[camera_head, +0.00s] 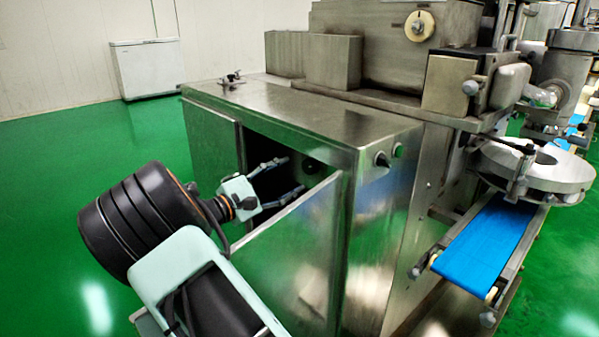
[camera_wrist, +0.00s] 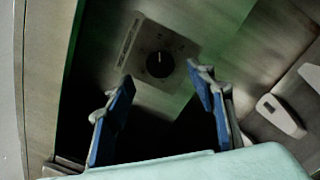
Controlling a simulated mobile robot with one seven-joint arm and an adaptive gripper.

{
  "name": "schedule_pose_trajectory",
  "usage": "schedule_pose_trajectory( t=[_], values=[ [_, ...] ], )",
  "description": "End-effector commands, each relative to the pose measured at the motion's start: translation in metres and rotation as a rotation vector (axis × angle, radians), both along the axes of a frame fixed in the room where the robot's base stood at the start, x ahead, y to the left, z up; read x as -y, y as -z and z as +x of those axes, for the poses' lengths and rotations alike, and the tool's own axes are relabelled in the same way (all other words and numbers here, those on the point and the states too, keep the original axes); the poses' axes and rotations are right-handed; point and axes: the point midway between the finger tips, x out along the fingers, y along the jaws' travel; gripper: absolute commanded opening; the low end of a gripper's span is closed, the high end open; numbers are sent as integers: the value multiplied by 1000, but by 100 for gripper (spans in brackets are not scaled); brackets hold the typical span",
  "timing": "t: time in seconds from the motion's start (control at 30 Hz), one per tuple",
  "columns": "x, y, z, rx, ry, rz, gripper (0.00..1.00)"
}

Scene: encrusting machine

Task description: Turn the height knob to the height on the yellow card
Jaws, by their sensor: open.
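The black round knob (camera_wrist: 160,64) sits on a square grey plate with small marks around it, in the wrist view. A short pale pointer line on it points roughly to the top of the picture; the marks are too small to read. My gripper (camera_wrist: 162,74) is open, with its blue-padded fingers apart on either side below the knob, not visibly touching it. In the head view my gripper (camera_head: 291,175) reaches into the dark cabinet opening. A dim round shape inside may be the knob, but I cannot tell. I see no yellow card in either view.
The open cabinet door (camera_head: 290,260) stands close below my gripper, and the steel cabinet (camera_head: 300,118) surrounds the opening. A black switch (camera_head: 382,159) is on the cabinet's end face. A blue conveyor belt (camera_head: 485,245) runs at the right. Green floor is clear at the left.

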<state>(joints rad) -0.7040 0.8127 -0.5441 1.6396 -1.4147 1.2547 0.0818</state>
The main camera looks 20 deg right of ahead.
Motion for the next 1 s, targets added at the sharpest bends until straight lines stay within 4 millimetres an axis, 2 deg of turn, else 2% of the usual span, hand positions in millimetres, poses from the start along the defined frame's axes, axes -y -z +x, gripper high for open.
schedule_pose_trajectory(
  t=[0.1,0.33,1.0],
  values=[
    [-25,1,-10,0,-3,1,51],
    [-51,3,-23,1,-1,1,51],
    [-56,3,-25,0,1,1,51]
  ],
)
